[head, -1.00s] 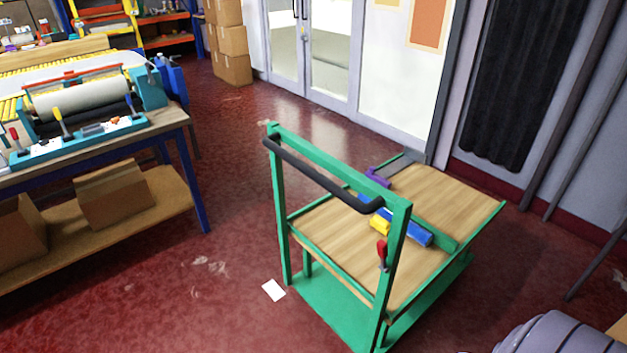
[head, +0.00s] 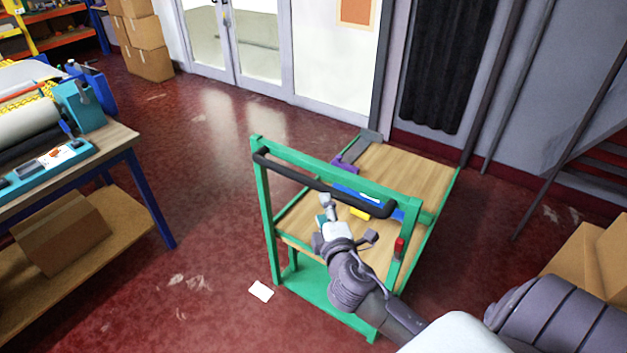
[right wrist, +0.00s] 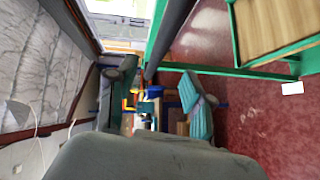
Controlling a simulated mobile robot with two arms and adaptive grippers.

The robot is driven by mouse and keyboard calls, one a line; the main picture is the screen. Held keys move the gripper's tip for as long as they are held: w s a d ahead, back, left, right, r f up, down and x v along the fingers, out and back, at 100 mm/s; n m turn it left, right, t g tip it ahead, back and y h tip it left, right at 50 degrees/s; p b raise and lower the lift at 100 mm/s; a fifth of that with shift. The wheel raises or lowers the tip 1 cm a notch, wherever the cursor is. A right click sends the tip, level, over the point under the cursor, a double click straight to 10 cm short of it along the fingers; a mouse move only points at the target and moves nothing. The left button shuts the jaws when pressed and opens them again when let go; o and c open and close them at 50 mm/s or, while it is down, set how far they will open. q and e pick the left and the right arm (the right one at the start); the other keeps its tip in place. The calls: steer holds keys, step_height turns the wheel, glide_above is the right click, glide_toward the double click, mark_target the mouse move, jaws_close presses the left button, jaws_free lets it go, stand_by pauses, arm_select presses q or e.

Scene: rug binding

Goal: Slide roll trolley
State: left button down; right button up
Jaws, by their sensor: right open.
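The roll trolley (head: 262,220) has a green frame, wooden decks and a black push handle (head: 290,175). It stands upright on the floor in the middle of the head view. My right gripper (head: 348,218) is open and empty, just on the near side of the handle. It covers part of the deck in the head view. In the right wrist view, the handle (right wrist: 167,42) runs up from between the open fingers (right wrist: 160,98), with green frame beside it. I cannot tell whether a finger touches the handle. My left gripper is not in view.
A red-handled tool (head: 399,248) hangs at the trolley's right post. A workbench (head: 120,140) with a roller machine stands left. A white paper (head: 261,291) lies on the floor. Cardboard boxes (head: 590,262) stand at the right.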

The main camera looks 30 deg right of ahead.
mark_target(315, 188)
steer(key=p+x, duration=0.1)
steer(key=x, duration=1.1)
steer(key=shift+a+p, duration=0.15)
steer(key=shift+p, duration=0.2)
steer(key=shift+c, duration=0.2)
jaws_close()
